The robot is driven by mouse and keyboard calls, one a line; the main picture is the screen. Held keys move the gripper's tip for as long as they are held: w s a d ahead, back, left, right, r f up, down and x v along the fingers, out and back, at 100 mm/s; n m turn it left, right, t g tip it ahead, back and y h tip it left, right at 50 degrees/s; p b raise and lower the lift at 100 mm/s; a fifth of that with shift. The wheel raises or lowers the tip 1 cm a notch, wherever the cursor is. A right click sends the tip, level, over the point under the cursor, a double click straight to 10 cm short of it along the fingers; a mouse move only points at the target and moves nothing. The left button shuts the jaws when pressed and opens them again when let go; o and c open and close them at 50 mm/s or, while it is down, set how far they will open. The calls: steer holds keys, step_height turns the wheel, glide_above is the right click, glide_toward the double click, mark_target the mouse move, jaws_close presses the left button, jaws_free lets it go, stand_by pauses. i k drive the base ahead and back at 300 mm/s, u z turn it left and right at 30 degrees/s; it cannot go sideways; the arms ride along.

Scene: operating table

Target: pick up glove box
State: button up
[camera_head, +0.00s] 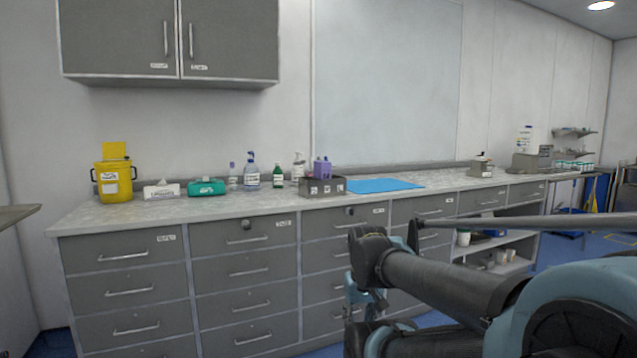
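A teal box (206,187) with a pale label stands on the left part of the long counter (240,207); it looks like the glove box. A low white box (161,190) with a dark label sits just left of it, and its kind is too small to tell. My arm reaches in from the lower right. The part that seems to be my gripper (362,300) hangs below the dark arm tube, in front of the drawers and well right of the teal box. Its fingers are too unclear to read, and I see nothing held.
A yellow bin (117,182) stands left of the boxes. Several bottles (252,172), a grey caddy (322,187) and a blue mat (372,185) lie to the right. Wall cabinets (170,40) hang above. The counter front before the boxes is clear.

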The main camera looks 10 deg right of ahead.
mark_target(322, 169)
steer(key=i, duration=0.95)
steer(key=z, duration=0.05)
